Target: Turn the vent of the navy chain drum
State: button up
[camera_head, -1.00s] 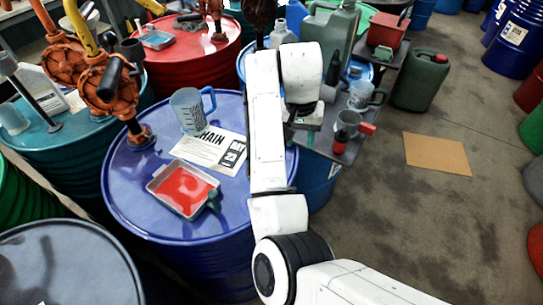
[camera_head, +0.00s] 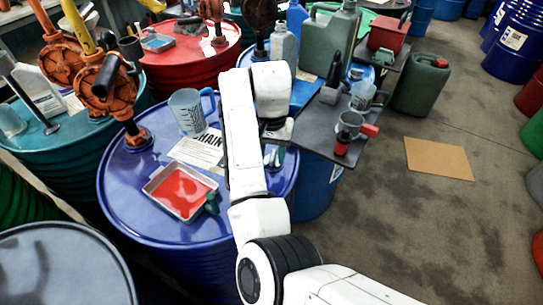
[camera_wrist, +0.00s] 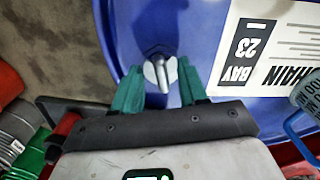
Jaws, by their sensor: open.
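The navy chain drum (camera_head: 125,205) stands upright at centre left in the head view, with a white CHAIN label (camera_head: 200,150) on its lid. The wrist view shows the lid (camera_wrist: 205,30) and the label (camera_wrist: 275,50) close up. The vent (camera_wrist: 160,72), a small silvery fitting with a raised bar, sits on the lid near the rim. My gripper (camera_wrist: 159,66) is open, its teal fingers on either side of the vent with gaps visible. Whether they reach down to its height is unclear. In the head view my gripper (camera_head: 274,157) is over the drum's right side, and I cannot make out the vent.
On the drum lid are a tray of red liquid (camera_head: 180,191) and a clear measuring jug (camera_head: 188,113). An orange hand pump (camera_head: 108,85) rises from its left side.

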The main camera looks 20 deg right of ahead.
jog(key=shift+f, duration=0.75)
jog(key=shift+c, duration=0.2)
grip_shut()
